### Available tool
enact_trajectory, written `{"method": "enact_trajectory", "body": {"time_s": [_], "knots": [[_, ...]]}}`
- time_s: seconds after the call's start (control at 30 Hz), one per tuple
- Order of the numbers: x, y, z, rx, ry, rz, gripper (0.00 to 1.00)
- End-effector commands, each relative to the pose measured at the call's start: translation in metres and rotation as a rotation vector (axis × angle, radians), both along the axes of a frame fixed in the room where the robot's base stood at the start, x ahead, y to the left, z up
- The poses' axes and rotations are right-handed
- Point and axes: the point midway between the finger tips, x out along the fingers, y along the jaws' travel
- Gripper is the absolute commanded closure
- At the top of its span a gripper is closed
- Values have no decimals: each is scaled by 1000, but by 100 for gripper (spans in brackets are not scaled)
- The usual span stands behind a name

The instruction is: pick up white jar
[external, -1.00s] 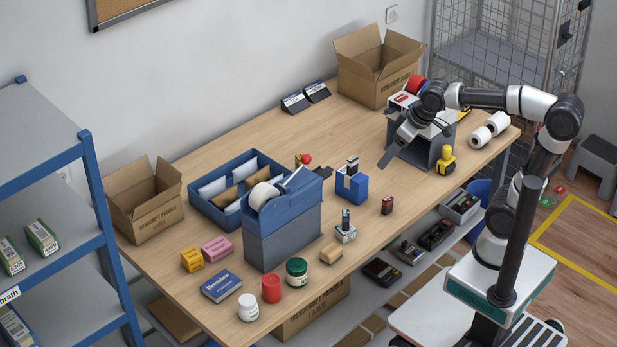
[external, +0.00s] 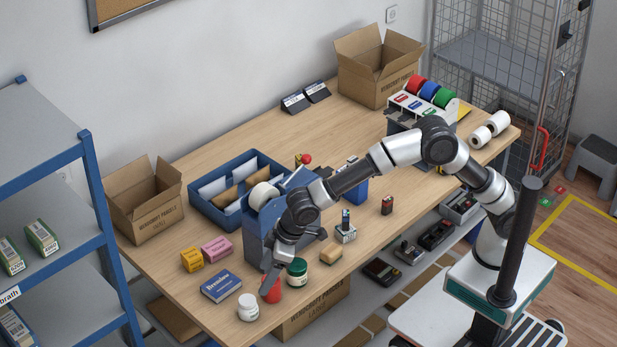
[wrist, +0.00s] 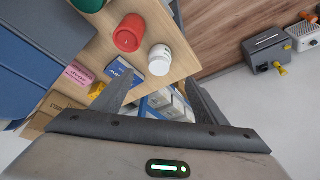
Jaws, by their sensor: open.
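The white jar (external: 248,307) stands upright near the front left corner of the table. In the wrist view the white jar (wrist: 160,58) is above the middle, beyond my fingers and between their directions. My gripper (external: 268,283) is over the front of the table, close to the red jar (external: 271,291) and to the right of the white jar. In the wrist view my gripper (wrist: 160,88) has its fingers spread wide with nothing between them. It is not touching the white jar.
The red jar (wrist: 129,33) stands right beside the white one. The green jar (external: 296,271) is behind it. A blue book (external: 221,286) lies to the left. The blue and grey dispenser (external: 262,240) stands behind. The table's front edge is near the jars.

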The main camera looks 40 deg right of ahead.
Motion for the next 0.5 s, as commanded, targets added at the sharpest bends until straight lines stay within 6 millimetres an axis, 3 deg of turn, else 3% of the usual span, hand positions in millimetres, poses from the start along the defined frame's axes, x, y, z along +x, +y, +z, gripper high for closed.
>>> {"method": "enact_trajectory", "body": {"time_s": [0.2,0.5], "knots": [[13,13,-45,-2,2,0,33],[22,21,-70,0,0,-1,33]]}}
